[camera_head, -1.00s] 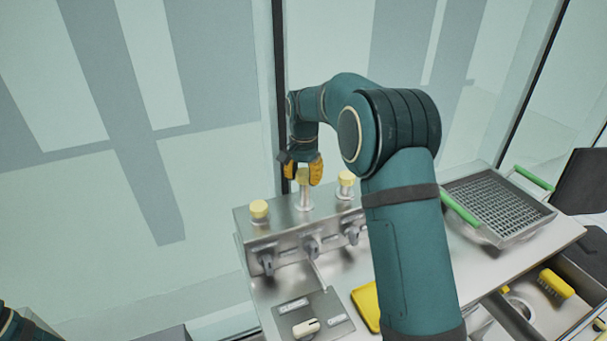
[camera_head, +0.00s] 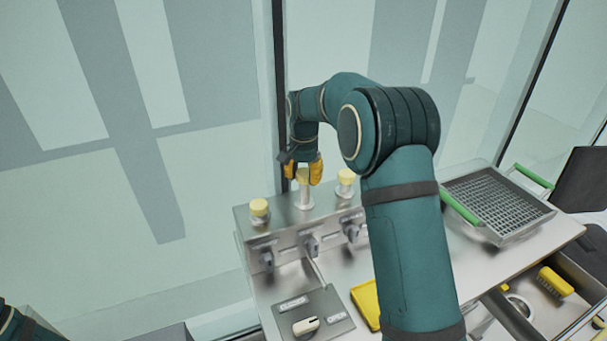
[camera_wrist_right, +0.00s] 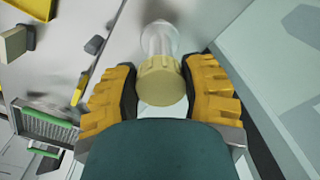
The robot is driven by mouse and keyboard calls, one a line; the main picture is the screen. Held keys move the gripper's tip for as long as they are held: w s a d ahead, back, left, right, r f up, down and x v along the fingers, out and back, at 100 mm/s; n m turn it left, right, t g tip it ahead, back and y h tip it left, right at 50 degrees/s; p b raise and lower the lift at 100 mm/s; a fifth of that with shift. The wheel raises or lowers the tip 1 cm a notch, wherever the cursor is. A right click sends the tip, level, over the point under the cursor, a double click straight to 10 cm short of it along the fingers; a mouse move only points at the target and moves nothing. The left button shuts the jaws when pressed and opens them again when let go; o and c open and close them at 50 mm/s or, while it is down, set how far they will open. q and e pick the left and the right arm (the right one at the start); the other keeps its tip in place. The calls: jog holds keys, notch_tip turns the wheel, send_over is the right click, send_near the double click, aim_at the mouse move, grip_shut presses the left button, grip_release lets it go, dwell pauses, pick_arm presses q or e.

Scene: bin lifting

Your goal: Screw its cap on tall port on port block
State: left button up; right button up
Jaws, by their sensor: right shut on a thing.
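The metal port block (camera_head: 287,241) stands at the back left of the bench. Its tall port (camera_head: 305,199) is the middle metal post, with a pale yellow ribbed cap (camera_head: 303,176) at its top. My right gripper (camera_head: 304,181) points down with its yellow fingers either side of this cap, shut on it. The right wrist view shows the cap (camera_wrist_right: 161,82) between both fingers, in line with the port's shaft (camera_wrist_right: 159,39). The seam between cap and port is too small to judge. My left gripper is out of view.
Shorter capped ports stand left (camera_head: 259,209) and right (camera_head: 345,181) of the tall one. Valve handles line the block's front. A switch panel (camera_head: 318,308), a yellow tray (camera_head: 366,302) and a mesh basket (camera_head: 497,205) with green handles are on the bench. An open drawer holds a brush (camera_head: 556,283).

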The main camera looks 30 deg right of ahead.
jog(key=shift+f, duration=0.1)
dwell(0.5)
jog(key=o, duration=0.9)
jog(key=shift+c, duration=0.4)
